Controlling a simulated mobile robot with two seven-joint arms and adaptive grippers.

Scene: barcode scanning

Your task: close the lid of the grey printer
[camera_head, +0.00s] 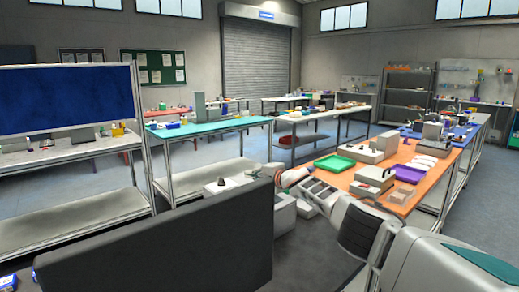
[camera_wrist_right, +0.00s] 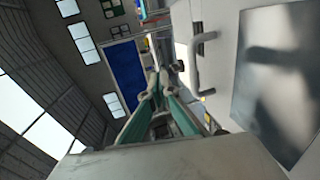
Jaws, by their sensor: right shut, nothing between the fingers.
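A pale grey machine body (camera_head: 285,214), possibly the printer, stands low beyond my right arm, largely hidden. A large dark grey slab (camera_head: 150,245) stands upright in front of it; I cannot tell whether this is the raised lid. My right gripper (camera_head: 270,171) is at the end of the arm, small and partly lost against the pale machine. In the right wrist view the green-sided fingers (camera_wrist_right: 158,75) are shut and empty. Beside them is a pale panel (camera_wrist_right: 222,40) with a bar handle (camera_wrist_right: 198,62) and a glossy grey pane (camera_wrist_right: 275,85). Contact is unclear. My left gripper is not in view.
To the right, an orange-topped table (camera_head: 335,182) carries a green tray (camera_head: 334,163), a purple tray (camera_head: 407,174) and pale grey boxes (camera_head: 372,184). A turquoise-topped table (camera_head: 200,128) and a blue board (camera_head: 65,100) stand behind. Grey floor shows between the tables.

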